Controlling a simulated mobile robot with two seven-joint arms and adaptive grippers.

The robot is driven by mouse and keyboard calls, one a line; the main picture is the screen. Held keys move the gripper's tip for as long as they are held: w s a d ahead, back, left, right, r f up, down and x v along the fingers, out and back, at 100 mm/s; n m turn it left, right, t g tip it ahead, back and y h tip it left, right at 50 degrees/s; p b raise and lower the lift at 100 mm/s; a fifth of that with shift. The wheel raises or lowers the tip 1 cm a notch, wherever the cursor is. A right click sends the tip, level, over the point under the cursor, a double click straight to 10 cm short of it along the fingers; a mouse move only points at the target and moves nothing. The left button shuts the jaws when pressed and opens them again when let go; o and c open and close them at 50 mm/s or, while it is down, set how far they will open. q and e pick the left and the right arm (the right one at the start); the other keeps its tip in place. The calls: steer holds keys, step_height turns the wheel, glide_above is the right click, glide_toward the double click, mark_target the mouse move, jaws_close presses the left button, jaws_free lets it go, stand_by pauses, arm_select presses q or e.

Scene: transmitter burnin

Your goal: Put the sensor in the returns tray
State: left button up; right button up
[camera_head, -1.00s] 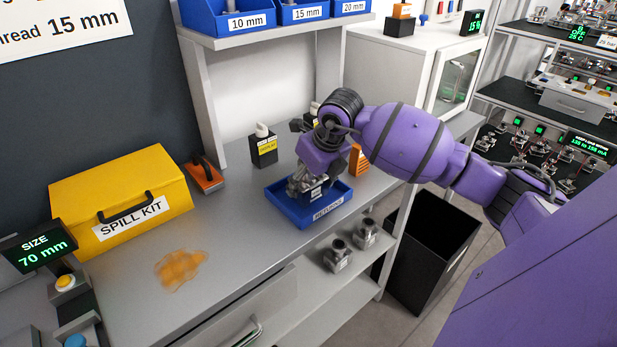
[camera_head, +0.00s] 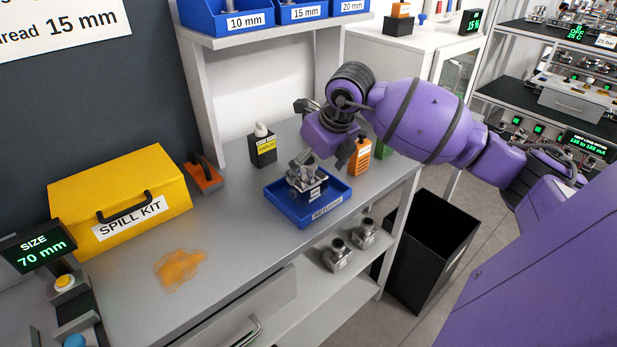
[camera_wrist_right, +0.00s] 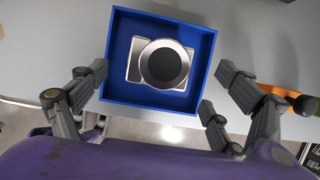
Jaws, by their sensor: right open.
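The sensor (camera_head: 312,188) is a silvery metal part with a white label. It sits inside the blue returns tray (camera_head: 327,208) on the grey bench. In the right wrist view the sensor (camera_wrist_right: 164,64) is seen from above, its round dark top facing up, within the walls of the tray (camera_wrist_right: 113,50). My right gripper (camera_head: 316,167) is above the tray. In the wrist view its fingers (camera_wrist_right: 162,85) are spread wide on both sides, clear of the sensor. My left gripper is not in view.
Behind the tray stand a dark yellow-labelled bottle (camera_head: 263,146) and an orange bottle (camera_head: 360,154). A yellow spill kit (camera_head: 120,200) and an orange-brown spill (camera_head: 180,268) are at left. A black bin (camera_head: 430,250) stands right of the bench. Several blue bins line the shelf above.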

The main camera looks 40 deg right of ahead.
steer(key=v, duration=0.6)
steer(key=shift+s+r, duration=0.15)
steer(key=shift+r, duration=0.15)
stand_by(1.0)
